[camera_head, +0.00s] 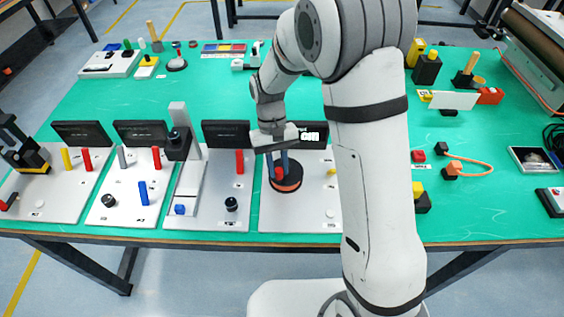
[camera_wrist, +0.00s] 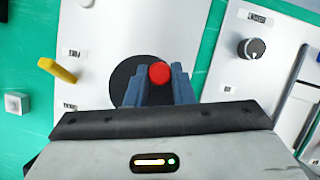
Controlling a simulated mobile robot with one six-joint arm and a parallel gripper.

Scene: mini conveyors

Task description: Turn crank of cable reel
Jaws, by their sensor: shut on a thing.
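The cable reel (camera_head: 288,185) is a round black drum with an orange band, on the rightmost white panel in the head view. In the wrist view its black disc (camera_wrist: 124,77) shows partly behind my fingers. The crank's red handle (camera_wrist: 159,73) stands up from the disc, and its red also shows in the head view (camera_head: 279,173). My gripper (camera_wrist: 160,84) is over the reel, pointing down, with its blue-grey fingers shut on the red handle, one on each side. My gripper also shows in the head view (camera_head: 284,164). The crank arm's lower part is hidden.
A yellow lever (camera_wrist: 57,70) and a white button (camera_wrist: 17,102) are left of the reel in the wrist view. A black knob (camera_wrist: 251,48) is on the neighbouring panel. A dark display (camera_head: 312,135) stands behind the reel.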

